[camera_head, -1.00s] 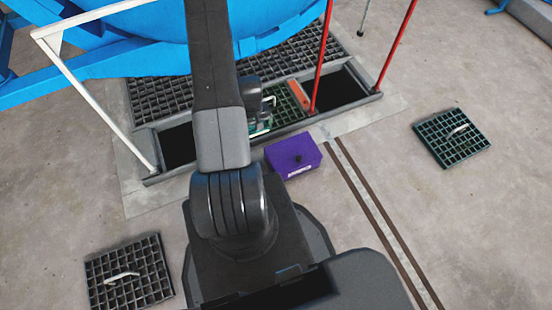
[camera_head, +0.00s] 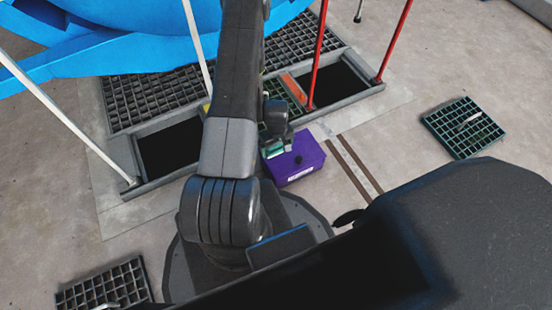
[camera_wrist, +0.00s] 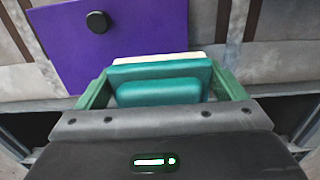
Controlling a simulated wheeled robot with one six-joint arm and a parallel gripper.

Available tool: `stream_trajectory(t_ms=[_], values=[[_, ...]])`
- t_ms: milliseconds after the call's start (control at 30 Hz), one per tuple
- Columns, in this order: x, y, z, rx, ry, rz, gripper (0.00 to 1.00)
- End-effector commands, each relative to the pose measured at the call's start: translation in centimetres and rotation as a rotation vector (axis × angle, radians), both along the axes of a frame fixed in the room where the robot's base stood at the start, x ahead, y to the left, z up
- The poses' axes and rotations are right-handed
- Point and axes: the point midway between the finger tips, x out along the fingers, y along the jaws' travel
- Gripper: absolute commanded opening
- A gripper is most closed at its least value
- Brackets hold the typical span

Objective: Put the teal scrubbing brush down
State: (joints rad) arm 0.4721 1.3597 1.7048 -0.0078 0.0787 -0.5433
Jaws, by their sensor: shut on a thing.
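The teal scrubbing brush (camera_wrist: 160,92) sits between the green fingers of my gripper (camera_wrist: 162,84) in the wrist view. A pale cream edge shows along its far side. My gripper is shut on it. In the head view my gripper (camera_head: 277,146) is beside the left end of the purple box (camera_head: 300,160), partly hidden by my arm. The brush is too small to make out clearly there. I cannot tell how high the brush is above what lies under it.
The purple box has a black knob. Open pits (camera_head: 168,147) and (camera_head: 335,87) lie behind, with gratings (camera_head: 155,98) around them. Red poles (camera_head: 393,45) and white poles (camera_head: 62,95) stand there. A loose grate (camera_head: 463,128) lies on the floor at right.

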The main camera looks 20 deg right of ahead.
Motion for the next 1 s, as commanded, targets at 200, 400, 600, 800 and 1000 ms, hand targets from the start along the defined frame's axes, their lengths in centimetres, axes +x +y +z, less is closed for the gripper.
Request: stream_trajectory(t_ms=[200,400,600,800,1000], values=[[0.0,0.0,-3.9,0.0,0.0,0.0,0.69],[0.0,0.1,-6.3,0.001,0.001,0.0,0.69],[0.0,0.0,-7.5,0.0,0.0,0.0,0.69],[0.0,0.0,-7.6,0.0,0.0,0.0,0.69],[0.0,0.0,-7.7,0.0,0.0,0.0,1.0]])
